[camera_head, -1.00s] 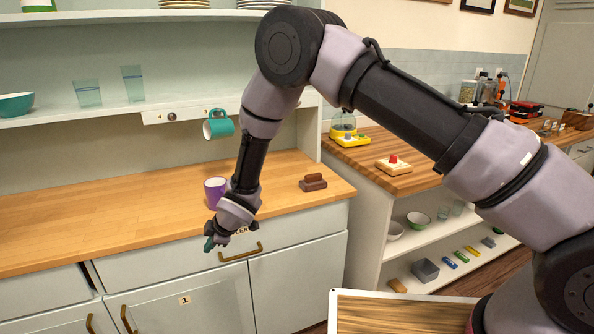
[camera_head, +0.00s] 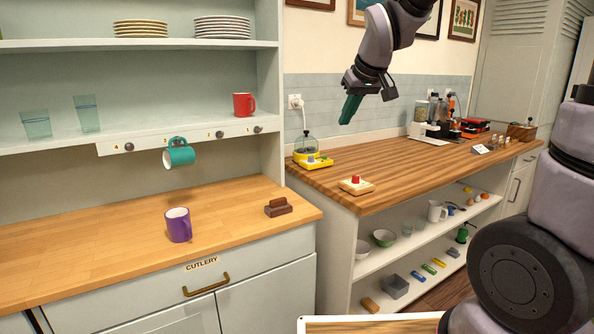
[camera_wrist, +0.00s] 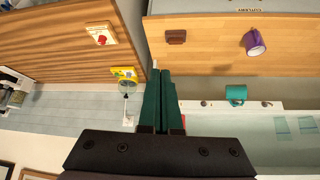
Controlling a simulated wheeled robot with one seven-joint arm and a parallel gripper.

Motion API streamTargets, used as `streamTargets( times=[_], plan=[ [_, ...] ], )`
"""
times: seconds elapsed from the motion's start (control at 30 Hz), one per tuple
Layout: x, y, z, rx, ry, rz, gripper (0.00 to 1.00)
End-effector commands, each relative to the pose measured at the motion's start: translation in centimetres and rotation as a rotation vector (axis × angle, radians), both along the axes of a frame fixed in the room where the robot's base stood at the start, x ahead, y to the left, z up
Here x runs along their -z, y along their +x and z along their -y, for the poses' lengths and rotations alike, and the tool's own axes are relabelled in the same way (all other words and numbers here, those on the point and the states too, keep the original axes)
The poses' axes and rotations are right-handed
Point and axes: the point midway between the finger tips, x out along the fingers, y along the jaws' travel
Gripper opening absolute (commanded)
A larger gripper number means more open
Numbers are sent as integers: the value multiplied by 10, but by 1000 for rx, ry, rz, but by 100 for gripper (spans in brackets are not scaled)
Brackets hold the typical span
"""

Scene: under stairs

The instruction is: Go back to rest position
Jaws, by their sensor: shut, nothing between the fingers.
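My gripper (camera_head: 349,109) is raised in the air above the right-hand counter in the head view, apart from everything. Its teal fingers are shut together and empty. They also show in the wrist view (camera_wrist: 161,80), side by side. The arm rises from the right side of the head view and its upper part leaves the top of the picture.
A purple mug (camera_head: 178,225) and a brown block (camera_head: 278,207) stand on the left counter (camera_head: 90,245). A teal mug (camera_head: 179,153) hangs from a hook under the shelf. A yellow juicer (camera_head: 312,160) and a red-button device (camera_head: 356,185) sit on the right counter.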

Motion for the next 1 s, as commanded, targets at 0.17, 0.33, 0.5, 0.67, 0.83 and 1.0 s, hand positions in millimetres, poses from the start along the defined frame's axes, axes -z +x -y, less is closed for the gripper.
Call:
streamTargets(
  times=[0.17, 0.33, 0.5, 0.67, 0.83, 1.0],
  plan=[
    [-34, -68, 72, 253, 131, -38, 0],
    [-44, -132, 110, 449, 254, -72, 0],
    [-43, -173, 124, 565, 336, -94, 0],
    [-42, -186, 127, 602, 365, -102, 0],
    [-42, -186, 127, 602, 365, -102, 0],
    [-42, -186, 127, 602, 365, -102, 0]
  ],
)
